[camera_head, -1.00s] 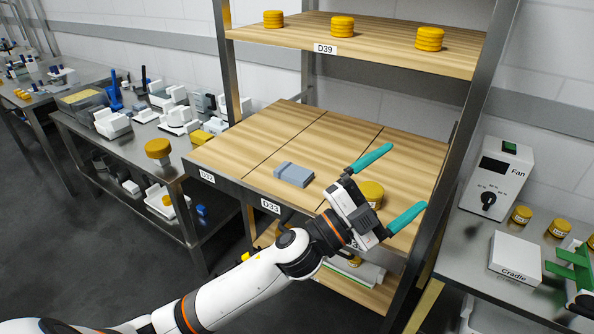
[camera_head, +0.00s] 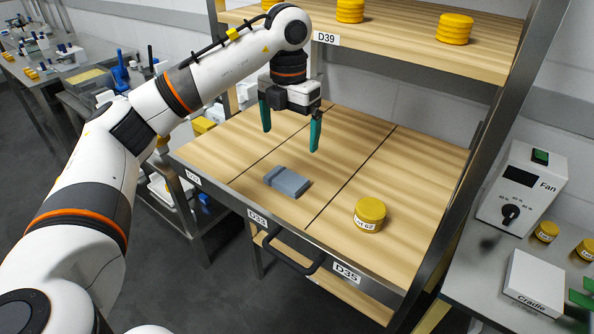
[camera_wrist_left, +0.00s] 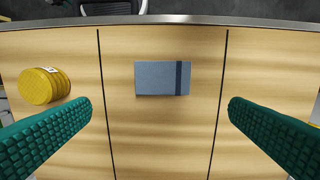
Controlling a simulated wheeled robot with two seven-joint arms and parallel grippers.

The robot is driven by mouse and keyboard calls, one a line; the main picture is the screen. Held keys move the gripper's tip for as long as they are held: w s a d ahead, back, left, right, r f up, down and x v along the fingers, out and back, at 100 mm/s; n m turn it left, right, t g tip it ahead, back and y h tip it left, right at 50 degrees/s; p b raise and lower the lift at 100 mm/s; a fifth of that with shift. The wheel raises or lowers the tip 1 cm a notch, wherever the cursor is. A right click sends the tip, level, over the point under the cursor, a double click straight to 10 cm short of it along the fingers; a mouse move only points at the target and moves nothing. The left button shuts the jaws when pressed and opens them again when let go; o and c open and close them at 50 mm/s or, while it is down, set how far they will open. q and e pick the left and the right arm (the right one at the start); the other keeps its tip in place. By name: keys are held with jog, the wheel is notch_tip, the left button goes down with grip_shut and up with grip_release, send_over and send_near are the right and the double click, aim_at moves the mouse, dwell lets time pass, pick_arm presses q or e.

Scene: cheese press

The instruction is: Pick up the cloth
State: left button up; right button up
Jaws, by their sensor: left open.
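A folded blue-grey cloth (camera_head: 287,182) with a darker band lies flat in the middle section of the wooden shelf. It also shows in the left wrist view (camera_wrist_left: 158,78), centred between the fingers with the band toward its right end. My left gripper (camera_head: 290,138) points down above the shelf, behind the cloth in the head view. Its green fingers are wide apart and empty, and do not touch the cloth. In the left wrist view my left gripper (camera_wrist_left: 160,118) straddles the cloth from above. My right gripper is not in view.
A yellow round container (camera_head: 369,212) stands on the right section, also seen in the left wrist view (camera_wrist_left: 42,86). An upper shelf (camera_head: 400,52) with yellow wheels is close above my arm. A Fan box (camera_head: 523,185) stands at right.

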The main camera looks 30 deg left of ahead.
aim_at(287, 178)
pick_arm(q)
notch_tip(287, 178, down, 3)
jog(key=shift+r+p, duration=0.15)
jog(key=shift+p, duration=0.2)
jog(key=shift+s+a+f+p, duration=0.1)
jog(key=shift+s+f+p, duration=0.2)
jog(key=shift+s+f, duration=0.65)
jog(key=shift+w+f, duration=0.35)
jog(key=shift+f, duration=0.45)
jog(key=f+p, duration=0.2)
jog(key=f, duration=0.2)
jog(key=shift+a+f, duration=0.15)
jog(key=shift+a, duration=0.05)
jog(key=shift+w+f, duration=0.1)
jog(key=shift+f, duration=0.3)
jog(key=shift+c, duration=0.2)
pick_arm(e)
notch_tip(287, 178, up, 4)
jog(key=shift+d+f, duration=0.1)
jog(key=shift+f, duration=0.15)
pick_arm(q)
jog(key=c, duration=0.8)
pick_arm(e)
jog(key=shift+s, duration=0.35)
pick_arm(q)
jog(key=shift+r, duration=0.15)
jog(key=shift+c, duration=0.2)
